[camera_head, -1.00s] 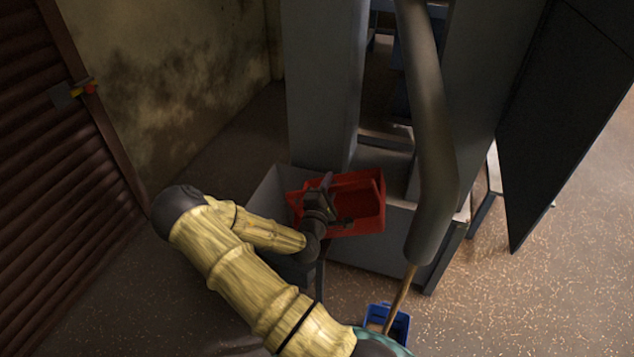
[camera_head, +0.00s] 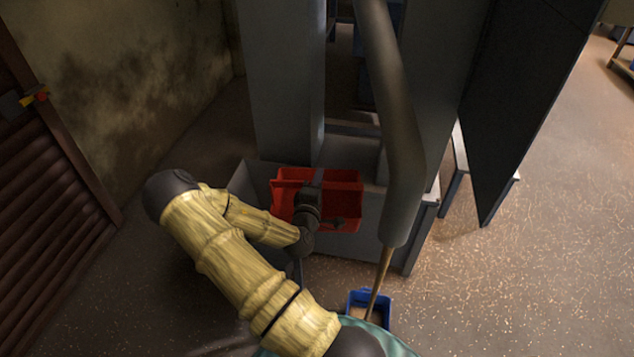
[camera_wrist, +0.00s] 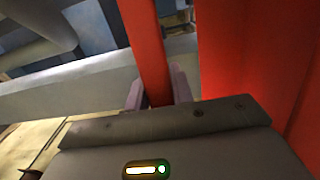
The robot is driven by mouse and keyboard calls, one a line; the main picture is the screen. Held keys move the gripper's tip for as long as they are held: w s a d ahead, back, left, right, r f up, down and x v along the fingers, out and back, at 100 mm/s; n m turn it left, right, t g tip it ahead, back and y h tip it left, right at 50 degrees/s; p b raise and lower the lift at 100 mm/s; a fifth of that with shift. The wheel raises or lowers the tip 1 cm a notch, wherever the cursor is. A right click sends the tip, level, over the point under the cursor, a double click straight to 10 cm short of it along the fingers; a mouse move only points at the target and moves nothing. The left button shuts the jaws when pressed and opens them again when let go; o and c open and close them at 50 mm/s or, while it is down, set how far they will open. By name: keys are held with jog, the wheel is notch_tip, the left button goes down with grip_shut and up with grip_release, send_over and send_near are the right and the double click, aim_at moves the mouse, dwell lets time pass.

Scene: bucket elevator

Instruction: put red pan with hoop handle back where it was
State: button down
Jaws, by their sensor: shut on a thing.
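The red pan (camera_head: 345,187) is in the middle of the head view, over the grey trough at the foot of the grey elevator. In the wrist view, its red hoop handle (camera_wrist: 148,52) runs between the fingers of my gripper (camera_wrist: 160,88), and the red pan wall (camera_wrist: 295,70) fills the right side. My gripper (camera_head: 312,188) is shut on the handle. My wrist hides part of the pan. I cannot tell whether the pan's underside touches the trough.
The grey trough (camera_head: 375,244) has raised walls around the elevator's foot. A thick grey pipe (camera_head: 398,150) slants down just right of the pan. A blue bin (camera_head: 372,300) stands on the floor in front. A dark panel (camera_head: 515,110) is at the right. Floor at the right is open.

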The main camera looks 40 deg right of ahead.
notch_tip(320, 180, up, 2)
jog(key=shift+r+p, duration=0.1)
jog(key=shift+p, duration=0.4)
